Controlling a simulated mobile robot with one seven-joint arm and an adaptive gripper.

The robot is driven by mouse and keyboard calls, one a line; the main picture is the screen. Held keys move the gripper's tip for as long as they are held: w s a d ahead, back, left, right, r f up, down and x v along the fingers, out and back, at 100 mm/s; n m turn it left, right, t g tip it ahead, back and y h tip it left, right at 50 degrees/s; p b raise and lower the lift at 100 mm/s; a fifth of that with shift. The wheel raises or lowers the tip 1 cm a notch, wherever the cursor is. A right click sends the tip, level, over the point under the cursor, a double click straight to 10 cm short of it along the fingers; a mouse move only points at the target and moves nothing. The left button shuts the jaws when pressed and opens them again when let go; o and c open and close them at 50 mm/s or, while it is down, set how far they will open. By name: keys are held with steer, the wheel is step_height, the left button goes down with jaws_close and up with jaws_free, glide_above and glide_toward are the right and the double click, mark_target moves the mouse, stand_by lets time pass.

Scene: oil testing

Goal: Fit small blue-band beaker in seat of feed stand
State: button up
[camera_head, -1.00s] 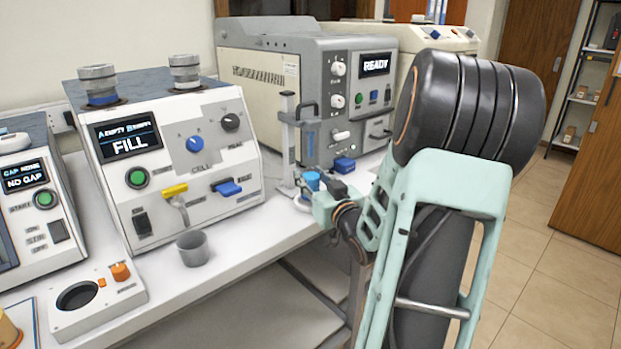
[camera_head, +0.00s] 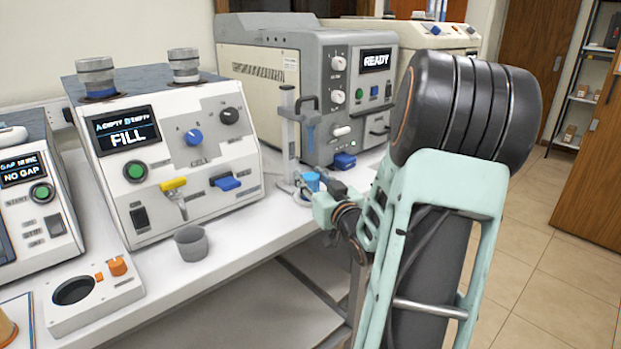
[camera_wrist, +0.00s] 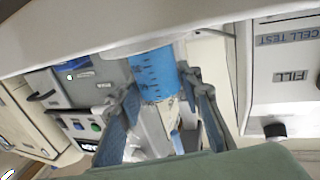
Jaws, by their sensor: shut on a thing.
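The small blue-band beaker (camera_head: 312,181) shows as a blue cup at the foot of the feed stand (camera_head: 287,130), a pale upright column with a dark clamp. My gripper (camera_head: 318,194) is at the beaker, low beside the stand. In the wrist view my gripper (camera_wrist: 162,92) is shut on the beaker (camera_wrist: 152,74), with one finger on each side of its blue, dark-marked wall. The seat is mostly hidden by the beaker and gripper, so I cannot tell whether the beaker rests in it.
The white cell tester (camera_head: 175,160) reading FILL stands left of the feed stand. A grey cup (camera_head: 191,244) stands on the bench in front of it. A grey machine (camera_head: 290,85) reading READY stands behind the stand. The bench's front edge (camera_head: 250,255) is close to my arm.

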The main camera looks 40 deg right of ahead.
steer(key=o, duration=1.3)
steer(key=v, duration=0.7)
steer(key=shift+s, duration=0.3)
